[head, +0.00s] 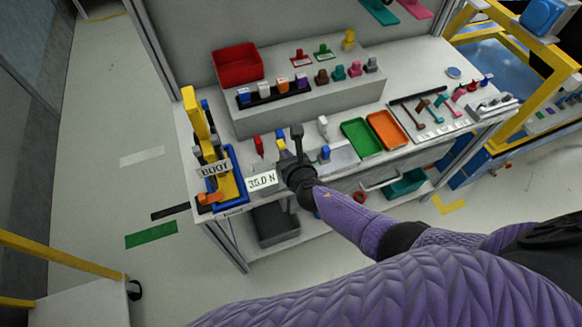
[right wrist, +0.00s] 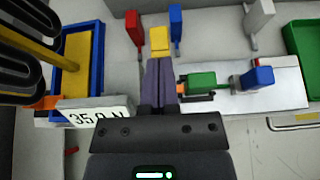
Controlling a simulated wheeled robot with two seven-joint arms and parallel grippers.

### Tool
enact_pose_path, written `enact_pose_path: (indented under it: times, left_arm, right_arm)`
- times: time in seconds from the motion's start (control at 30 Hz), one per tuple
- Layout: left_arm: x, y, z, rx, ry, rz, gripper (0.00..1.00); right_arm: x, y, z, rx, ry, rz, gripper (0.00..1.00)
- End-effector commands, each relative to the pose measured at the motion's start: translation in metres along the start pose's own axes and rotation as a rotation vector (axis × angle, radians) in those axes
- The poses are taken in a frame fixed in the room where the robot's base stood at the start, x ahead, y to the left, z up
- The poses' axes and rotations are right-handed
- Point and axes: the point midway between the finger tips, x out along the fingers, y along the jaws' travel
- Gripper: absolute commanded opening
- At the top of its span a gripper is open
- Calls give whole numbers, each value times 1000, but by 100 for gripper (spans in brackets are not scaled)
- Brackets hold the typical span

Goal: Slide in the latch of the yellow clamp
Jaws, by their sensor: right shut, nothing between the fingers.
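In the right wrist view, the yellow clamp (right wrist: 160,40) shows as a small yellow block just beyond my right gripper's tips, between a red and a blue piece. Its latch cannot be made out. My right gripper (right wrist: 160,63) is shut and empty, with its fingers pointing at the yellow block. Whether the tips touch it cannot be told. My left gripper is not in view.
Red (right wrist: 134,28), blue (right wrist: 176,24) and white (right wrist: 258,17) pieces stand nearby. A metal plate (right wrist: 290,88) with a green block (right wrist: 203,80) lies to the right. A "35.0 N" sign (right wrist: 97,113) and a blue tray (right wrist: 98,45) are at the left.

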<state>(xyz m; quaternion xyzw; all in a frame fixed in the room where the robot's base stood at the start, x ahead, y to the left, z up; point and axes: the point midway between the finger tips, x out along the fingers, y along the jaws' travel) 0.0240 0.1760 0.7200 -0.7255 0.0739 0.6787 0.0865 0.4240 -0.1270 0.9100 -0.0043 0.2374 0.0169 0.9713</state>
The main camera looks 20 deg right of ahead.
Motion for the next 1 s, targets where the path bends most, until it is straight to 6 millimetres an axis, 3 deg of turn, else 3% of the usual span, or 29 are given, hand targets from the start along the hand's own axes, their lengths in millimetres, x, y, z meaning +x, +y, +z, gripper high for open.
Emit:
enact_pose_path:
  times: [0.4, 1.0]
  left_arm:
    - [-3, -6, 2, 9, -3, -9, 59]
    - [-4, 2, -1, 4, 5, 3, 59]
  right_arm:
    - [6, 0, 10, 0, -2, -1, 0]
    - [8, 0, 12, 1, -2, -1, 0]
